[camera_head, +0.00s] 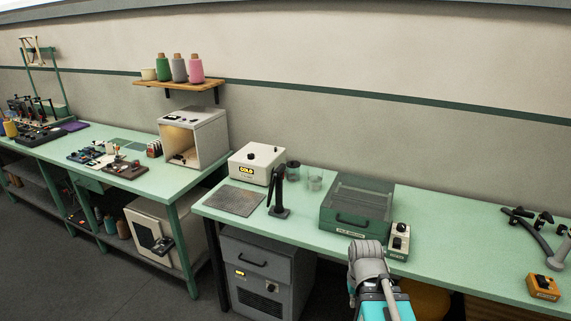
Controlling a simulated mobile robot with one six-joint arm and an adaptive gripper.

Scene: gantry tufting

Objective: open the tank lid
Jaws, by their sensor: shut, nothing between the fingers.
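A green box-shaped tank (327,217) stands on the right-hand green bench. Its dark, see-through-looking lid (362,194) lies over the top and looks closed. A dark handle (351,219) shows on the front side, above a small label too small to read. My arm, with grey joints and teal parts, rises from the bottom edge just in front of the bench, below and right of the tank. My gripper is not visible in this view.
A grey control box (398,242) stands close to the tank's right side. An orange box (543,287) is at far right. The bench (455,240) between is clear.

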